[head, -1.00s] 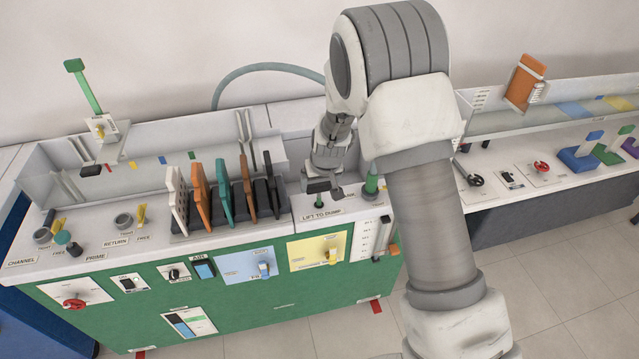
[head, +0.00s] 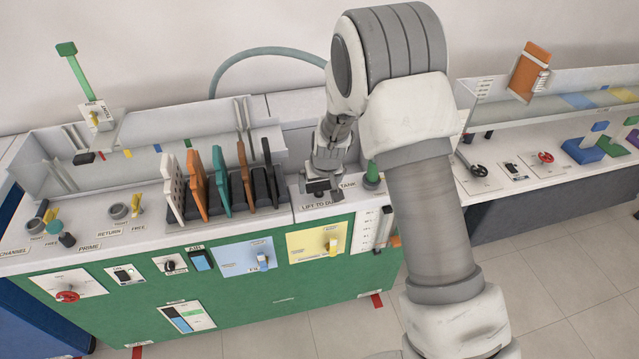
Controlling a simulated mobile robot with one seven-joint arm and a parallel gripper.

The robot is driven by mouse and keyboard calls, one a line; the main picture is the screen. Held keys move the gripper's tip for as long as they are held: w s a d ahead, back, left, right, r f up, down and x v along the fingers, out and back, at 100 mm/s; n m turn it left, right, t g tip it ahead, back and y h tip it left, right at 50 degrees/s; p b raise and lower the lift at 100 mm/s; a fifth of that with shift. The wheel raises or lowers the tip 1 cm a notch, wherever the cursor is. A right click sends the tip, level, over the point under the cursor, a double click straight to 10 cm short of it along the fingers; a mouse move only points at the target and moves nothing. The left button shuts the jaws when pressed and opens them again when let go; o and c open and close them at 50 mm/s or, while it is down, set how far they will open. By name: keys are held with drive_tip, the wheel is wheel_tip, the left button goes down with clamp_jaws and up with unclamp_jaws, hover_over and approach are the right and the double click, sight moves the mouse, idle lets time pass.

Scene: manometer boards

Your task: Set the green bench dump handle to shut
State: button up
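The green bench (head: 250,290) fills the left and middle of the head view. Its dump handle sits by the "LIFT TO DUMP" label (head: 318,205) at the right end of the white top. My gripper (head: 322,192) is down at that spot, just behind the label, and covers most of the handle. A dark bar shows at the fingers, but I cannot make out whether they are closed on it. How high the handle stands is hidden too.
A green cone-shaped piece (head: 372,174) stands just right of my gripper. A rack of coloured boards (head: 220,180) stands to the left. A yellow panel with a lever (head: 318,243) is on the front below. A second bench (head: 530,180) is at the right.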

drive_tip(key=shift+r, duration=0.1)
drive_tip(key=p+v, duration=0.1)
drive_tip(key=v, duration=1.6)
drive_tip(key=shift+s, duration=0.15)
drive_tip(key=shift+d+r, duration=0.1)
drive_tip(key=s+d+r+m, duration=0.2)
drive_tip(key=s+d+r, duration=0.6)
drive_tip(key=s+r, duration=0.25)
drive_tip(key=s+d+r, duration=0.2)
drive_tip(key=s+d, duration=0.1)
drive_tip(key=s, duration=0.4)
drive_tip(key=s+d+r+m+t+h, duration=0.1)
drive_tip(key=s+d+r, duration=0.1)
drive_tip(key=s, duration=0.6)
drive_tip(key=shift+d, duration=0.7)
drive_tip(key=shift+a, duration=0.1)
